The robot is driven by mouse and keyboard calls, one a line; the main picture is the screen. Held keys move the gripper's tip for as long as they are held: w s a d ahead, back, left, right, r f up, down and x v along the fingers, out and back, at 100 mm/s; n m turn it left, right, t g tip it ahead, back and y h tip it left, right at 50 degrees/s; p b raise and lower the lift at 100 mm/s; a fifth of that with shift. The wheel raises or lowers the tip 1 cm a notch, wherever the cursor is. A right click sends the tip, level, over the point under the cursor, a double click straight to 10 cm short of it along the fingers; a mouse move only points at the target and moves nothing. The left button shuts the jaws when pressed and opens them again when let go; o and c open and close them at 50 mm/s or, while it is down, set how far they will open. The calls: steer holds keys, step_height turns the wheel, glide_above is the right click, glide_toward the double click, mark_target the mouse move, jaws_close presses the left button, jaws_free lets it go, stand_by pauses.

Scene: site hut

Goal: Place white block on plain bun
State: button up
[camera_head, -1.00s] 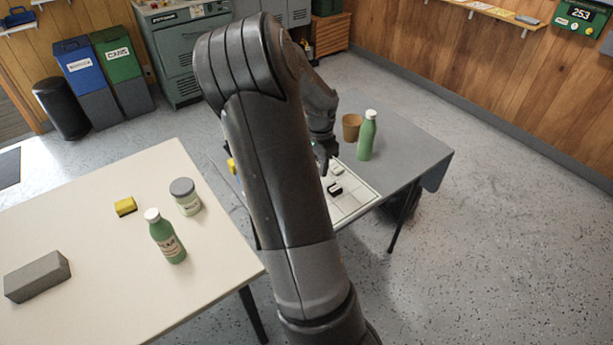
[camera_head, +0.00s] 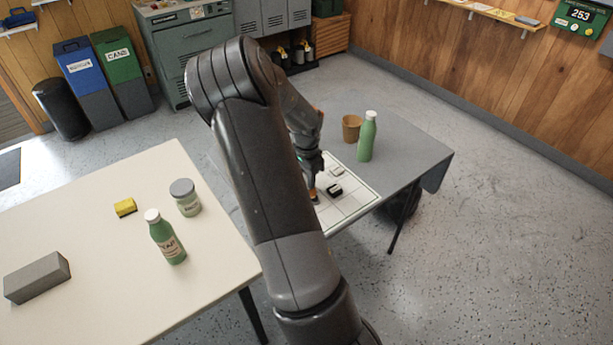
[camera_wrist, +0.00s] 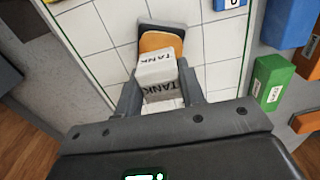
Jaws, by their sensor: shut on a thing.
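My gripper (camera_wrist: 158,98) is shut on a white block (camera_wrist: 157,70) lettered TANK, held between its two fingers. Just beyond the block in the wrist view is an orange-brown piece with a dark back (camera_wrist: 161,42), possibly the plain bun. The white block overlaps its near edge in the picture. I cannot tell whether they touch. In the head view my gripper (camera_head: 313,185) is low over the white gridded board (camera_head: 352,204), and the held block is hidden there.
A black-and-white block (camera_head: 335,190) and a white one (camera_head: 336,170) lie on the board. A brown cup (camera_head: 351,128) and a green bottle (camera_head: 367,136) stand behind it. Green (camera_wrist: 269,80) and blue (camera_wrist: 290,22) blocks lie at the right in the wrist view.

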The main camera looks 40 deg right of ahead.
steer(key=o, duration=1)
step_height(320, 180, up, 12)
steer(key=s+a+r+n+t+y, duration=0.1)
steer(key=s+a+r+n+t, duration=0.2)
steer(key=a+r, duration=0.55)
steer(key=shift+s+a+r+n+t+h, duration=0.15)
steer(key=shift+s+a+r+n+t, duration=0.3)
steer(key=shift+s+a+r+n, duration=1.6)
steer(key=shift+s+a+r+n+t+h, duration=0.2)
steer(key=shift+s+a+r+n+t, duration=0.25)
steer(key=shift+s+a+n, duration=3.25)
steer(key=shift+s+a+r+n+t+h, duration=0.15)
steer(key=shift+s+a+r+n+t, duration=0.25)
steer(key=shift+s+a+r+n, duration=2.35)
steer(key=s+a+f+m, duration=0.2)
steer(key=f, duration=0.1)
steer(key=shift+a, duration=0.3)
